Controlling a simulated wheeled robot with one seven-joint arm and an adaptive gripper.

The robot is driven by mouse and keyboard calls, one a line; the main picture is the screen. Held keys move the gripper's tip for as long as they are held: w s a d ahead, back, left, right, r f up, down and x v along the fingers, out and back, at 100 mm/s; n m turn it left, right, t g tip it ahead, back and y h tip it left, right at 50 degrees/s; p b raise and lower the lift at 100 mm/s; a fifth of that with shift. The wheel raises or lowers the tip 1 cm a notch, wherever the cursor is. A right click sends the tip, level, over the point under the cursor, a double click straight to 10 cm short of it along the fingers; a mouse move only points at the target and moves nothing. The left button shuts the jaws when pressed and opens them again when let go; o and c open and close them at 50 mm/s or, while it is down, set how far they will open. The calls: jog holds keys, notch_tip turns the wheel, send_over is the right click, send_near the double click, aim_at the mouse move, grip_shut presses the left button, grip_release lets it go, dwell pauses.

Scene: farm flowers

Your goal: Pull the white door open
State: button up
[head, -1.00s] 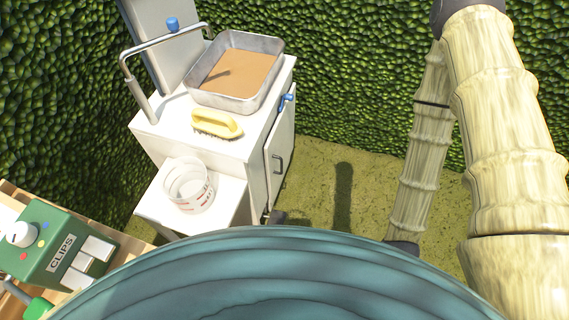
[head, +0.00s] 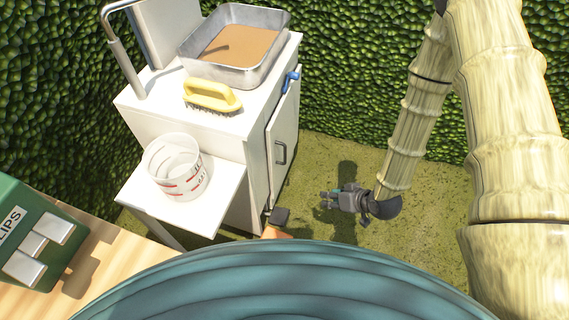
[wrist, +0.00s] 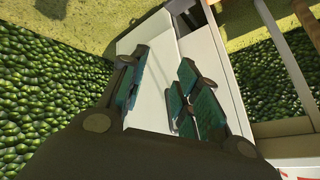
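A white panel shows beyond and between the fingers; the handle cannot be made out there.
A metal tray (head: 235,75) of brown material, a yellow brush (head: 211,95) and a bent metal pipe (head: 125,62) are on the cabinet. A clear tub (head: 177,168) stands on a lower white shelf. A blue fitting (head: 291,80) is near the door's top. A leafy hedge stands behind.

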jog(key=w+a+f+n+t+y+b, duration=0.2)
jog(key=w+a+n+y+b, duration=0.15)
jog(key=w+b, duration=0.45)
jog(key=n+g+y+b, duration=0.1)
jog(key=n+y+b, duration=0.35)
jog(key=b, duration=0.35)
send_near(285, 162)
jog(key=w+d+m, duration=0.1)
jog(key=w, duration=0.1)
jog(key=w+r+n+g+y+b, duration=0.1)
jog(key=w+n+g+y+b, duration=0.1)
jog(key=n+g+y+b, duration=0.5)
jog(key=shift+w+a+r+m+t+h+b, duration=0.15)
jog(key=shift+a+t+h+b, duration=0.3)
jog(key=shift+a+b, duration=0.9)
jog(key=shift+w+a+r+m+t+h+b, duration=0.15)
jog(key=shift+a+t+h+b, duration=0.45)
jog(key=shift+a, duration=1.3)
jog(key=shift+w+a+m+t+h+b, duration=0.1)
jog(key=shift+a+t+h+b, duration=0.2)
jog(key=shift+a+b, duration=1.15)
jog(key=shift+a+p, duration=0.2)
jog(key=shift+p, duration=0.1)
jog(key=shift+c, duration=0.5)
grip_shut()
